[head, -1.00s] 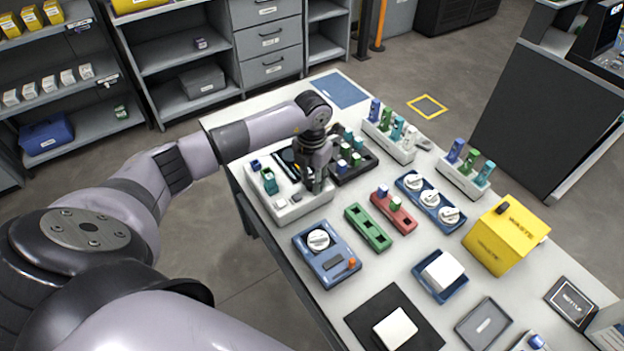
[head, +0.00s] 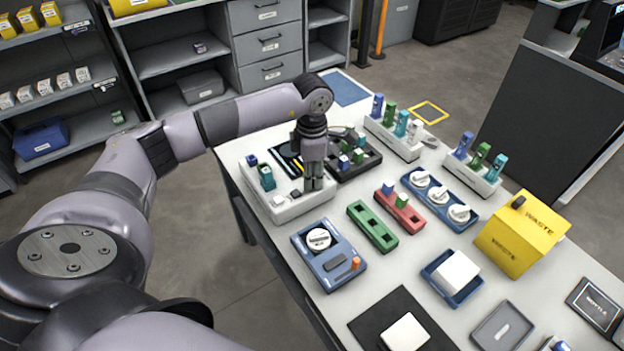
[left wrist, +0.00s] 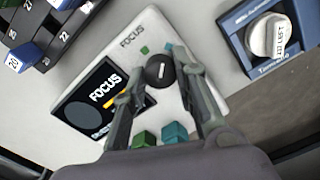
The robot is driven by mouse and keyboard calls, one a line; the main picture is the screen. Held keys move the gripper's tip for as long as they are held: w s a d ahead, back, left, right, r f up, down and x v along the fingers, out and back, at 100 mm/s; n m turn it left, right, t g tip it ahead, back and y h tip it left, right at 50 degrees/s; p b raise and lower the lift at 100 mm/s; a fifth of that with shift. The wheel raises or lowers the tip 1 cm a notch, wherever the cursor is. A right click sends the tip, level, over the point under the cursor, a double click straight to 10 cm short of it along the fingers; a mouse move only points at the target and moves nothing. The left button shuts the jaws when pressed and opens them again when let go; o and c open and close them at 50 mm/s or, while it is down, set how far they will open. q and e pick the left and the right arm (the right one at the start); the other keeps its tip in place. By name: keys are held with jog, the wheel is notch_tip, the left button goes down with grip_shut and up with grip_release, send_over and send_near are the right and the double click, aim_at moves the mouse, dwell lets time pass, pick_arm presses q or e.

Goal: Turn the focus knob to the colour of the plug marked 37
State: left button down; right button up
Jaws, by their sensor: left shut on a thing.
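The white focus unit (head: 290,212) stands at the far left of the table; its "FOCUS" screen (left wrist: 98,98) shows in the left wrist view. My left gripper (head: 314,187) points down over it, its fingers (left wrist: 165,78) shut on the round black focus knob (left wrist: 157,68), which has a white mark. The head view hides the knob. A green mark (left wrist: 145,50) and a partly hidden teal mark (left wrist: 170,47) lie beside the knob. A dark rack (head: 370,168) behind holds several plugs; one plug reads 20 (left wrist: 17,64). I cannot make out 37. My right gripper is not in view.
A blue tuning box (head: 320,277) with a white dial stands close in front of the unit. Green (head: 371,228) and red (head: 398,211) trays lie to its right. White racks of upright plugs (head: 398,143) stand at the back, and a yellow waste bin (head: 512,248) at the right.

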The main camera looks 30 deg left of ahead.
pick_arm(q)
jog(key=shift+m+b, duration=0.55)
jog(key=shift+m, duration=0.45)
